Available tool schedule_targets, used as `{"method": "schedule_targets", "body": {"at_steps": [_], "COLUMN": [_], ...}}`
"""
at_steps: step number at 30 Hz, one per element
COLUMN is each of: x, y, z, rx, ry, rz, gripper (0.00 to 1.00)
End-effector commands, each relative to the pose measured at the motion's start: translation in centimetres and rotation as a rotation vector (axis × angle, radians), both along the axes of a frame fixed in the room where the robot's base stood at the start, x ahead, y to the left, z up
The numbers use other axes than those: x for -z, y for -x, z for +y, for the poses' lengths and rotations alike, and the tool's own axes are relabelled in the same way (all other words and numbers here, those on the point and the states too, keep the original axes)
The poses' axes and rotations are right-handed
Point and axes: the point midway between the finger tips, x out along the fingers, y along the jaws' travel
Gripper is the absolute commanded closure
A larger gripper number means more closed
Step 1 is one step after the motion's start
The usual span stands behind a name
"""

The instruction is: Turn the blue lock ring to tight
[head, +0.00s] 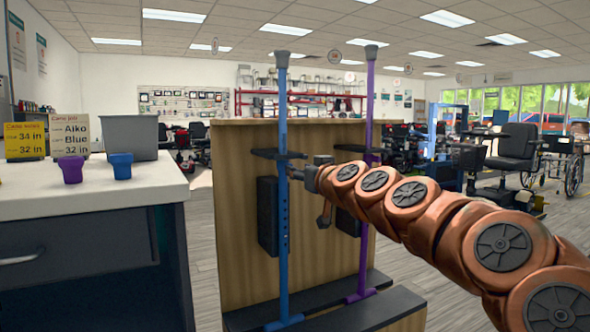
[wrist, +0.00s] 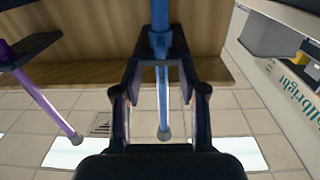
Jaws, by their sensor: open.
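A blue cane (head: 283,225) stands upright at the left of a wooden panel, held in a dark clip (head: 279,154). In the wrist view, which looks upside down, the blue cane (wrist: 162,95) runs down the middle, with a wider blue lock ring (wrist: 158,43) around it. Any tightness marks on the ring are too small to read. My gripper (head: 303,177) is at the blue cane just below the clip. In the wrist view my gripper (wrist: 160,66) is open, with one finger on each side of the cane; contact is unclear.
A purple cane (head: 367,120) stands to the right, partly behind my arm.

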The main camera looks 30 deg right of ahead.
Motion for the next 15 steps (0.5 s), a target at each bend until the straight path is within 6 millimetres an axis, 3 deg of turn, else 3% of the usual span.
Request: {"method": "schedule_targets", "body": {"at_steps": [6,15], "x": [-0.1,-0.2], "y": [3.0,5.0], "z": [0.3,0.5], "rx": [0.001,0.001], "ry": [0.001,0.0], "rz": [-0.001,-0.003], "gripper": [0.58,0.58]}}
